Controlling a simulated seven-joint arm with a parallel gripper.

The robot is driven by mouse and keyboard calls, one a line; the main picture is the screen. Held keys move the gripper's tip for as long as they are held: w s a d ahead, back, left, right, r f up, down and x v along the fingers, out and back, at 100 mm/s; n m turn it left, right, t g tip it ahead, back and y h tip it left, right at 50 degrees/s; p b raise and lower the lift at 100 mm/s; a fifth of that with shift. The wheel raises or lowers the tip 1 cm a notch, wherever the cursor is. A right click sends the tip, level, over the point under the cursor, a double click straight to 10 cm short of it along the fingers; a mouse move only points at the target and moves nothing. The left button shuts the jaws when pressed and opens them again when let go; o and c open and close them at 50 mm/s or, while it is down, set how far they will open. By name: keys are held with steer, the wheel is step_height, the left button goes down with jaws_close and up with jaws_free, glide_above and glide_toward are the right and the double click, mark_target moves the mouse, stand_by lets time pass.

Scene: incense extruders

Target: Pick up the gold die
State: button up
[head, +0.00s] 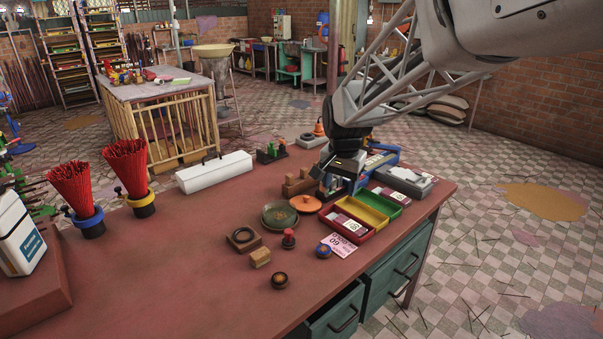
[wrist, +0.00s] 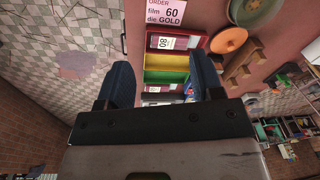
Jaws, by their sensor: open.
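Two small round pieces with gold-brown centres lie on the red table: one with a dull brownish rim (head: 279,281) near the front edge, and one with a blue rim (head: 323,250) to its right. I cannot tell for sure which is the gold die; neither is clear in the wrist view. My gripper (head: 328,190) is over the table's right part, well behind both pieces, and points down. In the wrist view my gripper (wrist: 162,82) has its two blue fingers wide apart with nothing between them. A tray with red, yellow (wrist: 166,61) and green compartments shows beyond them.
A pink order card (head: 343,245) reads "film 60 die GOLD" in the wrist view. A dark red knobbed piece (head: 289,239), a wooden block (head: 260,258), a ring holder (head: 243,238), a green dish (head: 279,215) and an orange disc (head: 306,203) stand nearby.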

steer(key=w+a+f+m, duration=0.2)
steer(key=w+a+f, duration=0.6)
steer(key=w+a, duration=0.3)
steer(key=m+g, duration=0.1)
steer(key=m, duration=0.1)
glide_above(280, 215)
step_height(280, 215, down, 10)
steer(key=shift+w+a+r, duration=0.1)
steer(key=shift+r, duration=0.1)
steer(key=shift+f, duration=1.3)
steer(key=shift+f, duration=0.1)
steer(key=shift+f, duration=2.5)
steer(key=shift+c, duration=0.2)
